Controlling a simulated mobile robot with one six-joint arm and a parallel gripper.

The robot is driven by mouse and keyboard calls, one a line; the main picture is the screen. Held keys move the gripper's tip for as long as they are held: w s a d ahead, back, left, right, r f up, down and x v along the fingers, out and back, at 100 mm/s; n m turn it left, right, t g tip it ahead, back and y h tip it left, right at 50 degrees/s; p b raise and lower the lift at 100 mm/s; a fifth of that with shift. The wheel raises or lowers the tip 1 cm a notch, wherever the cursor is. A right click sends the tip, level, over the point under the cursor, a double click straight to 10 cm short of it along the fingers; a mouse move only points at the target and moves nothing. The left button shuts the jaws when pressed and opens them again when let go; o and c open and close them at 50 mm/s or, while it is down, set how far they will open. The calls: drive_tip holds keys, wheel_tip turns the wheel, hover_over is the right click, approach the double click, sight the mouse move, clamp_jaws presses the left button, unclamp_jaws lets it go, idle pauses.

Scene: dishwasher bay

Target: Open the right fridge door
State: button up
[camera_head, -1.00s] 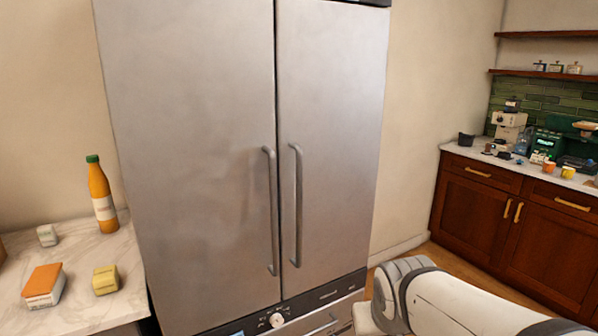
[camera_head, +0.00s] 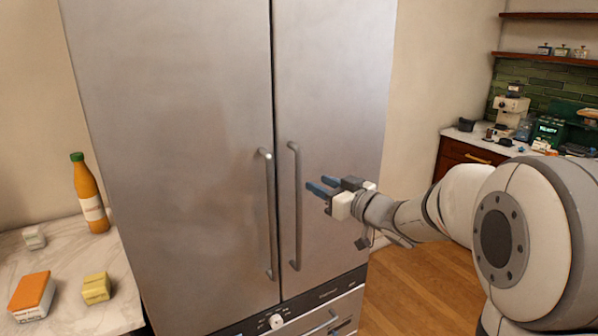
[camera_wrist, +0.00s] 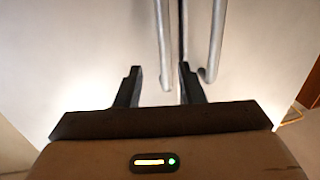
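The steel fridge has two closed doors. The right fridge door (camera_head: 335,90) carries a long vertical bar handle (camera_head: 298,205) beside the centre seam. The left door (camera_head: 170,130) has a matching handle (camera_head: 268,215). My gripper (camera_head: 316,184) has blue fingertips and is in front of the right door, a little to the right of its handle in the head view. In the wrist view my gripper (camera_wrist: 161,72) is open, its dark fingers apart with nothing held.
A marble counter (camera_head: 60,260) at left holds an orange bottle (camera_head: 89,195) and several small boxes. A control panel (camera_head: 315,298) and drawer are below the doors. Wood floor (camera_head: 420,290) is clear at right, before the cabinet (camera_head: 465,152).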

sight(301, 176)
drive_tip(key=x, duration=0.4)
drive_tip(key=p+x, duration=0.1)
drive_tip(key=x, duration=0.3)
drive_tip(key=shift+s+a, duration=0.2)
drive_tip(key=shift+c, duration=0.4)
clamp_jaws()
